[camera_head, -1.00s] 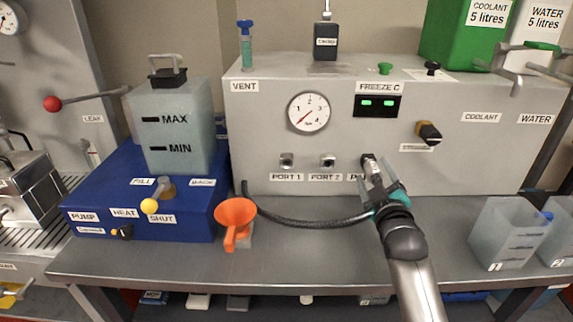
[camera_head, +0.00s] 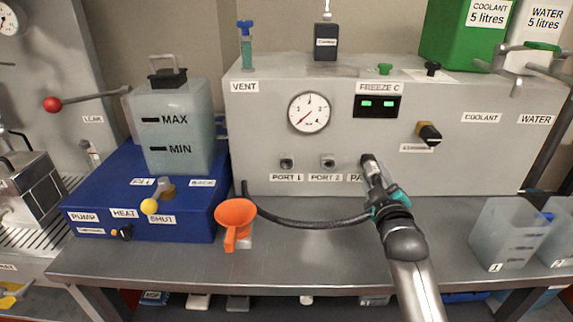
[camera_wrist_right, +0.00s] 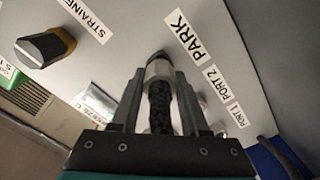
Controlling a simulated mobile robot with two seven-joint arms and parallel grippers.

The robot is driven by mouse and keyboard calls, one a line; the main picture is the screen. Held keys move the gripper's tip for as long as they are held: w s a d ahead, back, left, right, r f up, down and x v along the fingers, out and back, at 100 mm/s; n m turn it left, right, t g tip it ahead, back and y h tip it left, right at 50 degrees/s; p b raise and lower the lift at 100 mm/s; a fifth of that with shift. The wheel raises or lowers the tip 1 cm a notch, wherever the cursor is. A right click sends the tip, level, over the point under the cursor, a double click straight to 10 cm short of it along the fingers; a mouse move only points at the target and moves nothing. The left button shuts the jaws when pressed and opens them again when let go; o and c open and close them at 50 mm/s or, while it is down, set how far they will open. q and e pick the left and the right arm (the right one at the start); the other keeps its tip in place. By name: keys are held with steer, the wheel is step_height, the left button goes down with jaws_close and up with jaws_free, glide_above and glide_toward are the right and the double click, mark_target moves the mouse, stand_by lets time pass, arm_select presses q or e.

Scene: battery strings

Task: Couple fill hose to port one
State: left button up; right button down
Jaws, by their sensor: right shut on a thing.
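The black fill hose (camera_head: 310,222) runs from the lower left of the grey cabinet front along the bench to my right gripper (camera_head: 377,178). Its metal end coupling (camera_wrist_right: 158,68) is at the panel beside the PARK label, and I cannot tell whether it is seated. My right gripper, also in the right wrist view (camera_wrist_right: 158,85), is shut on the hose end, a finger on each side. Port one (camera_head: 287,162) is a small metal fitting above its label, with nothing on it. Port two (camera_head: 328,161) lies between it and my gripper. My left gripper is not in view.
An orange funnel (camera_head: 236,216) stands on the bench left of the hose. A blue unit (camera_head: 140,200) with a translucent tank is at left. A clear container (camera_head: 497,238) stands at right. The bench (camera_head: 320,262) is clear in front of the ports.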

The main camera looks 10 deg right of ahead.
mark_target(380, 182)
steer(key=shift+s+a+p, duration=0.15)
steer(key=shift+s+p, duration=0.25)
steer(key=shift+s, duration=0.35)
steer(key=shift+p+v, duration=1.05)
steer(key=shift+v, duration=0.1)
steer(key=shift+s+a+r+p, duration=0.1)
steer(key=shift+s+a+p, duration=0.05)
steer(key=shift+s+p, duration=0.25)
steer(key=p+v, duration=0.2)
steer(key=v, duration=0.2)
stand_by(0.4)
steer(key=shift+a, duration=0.1)
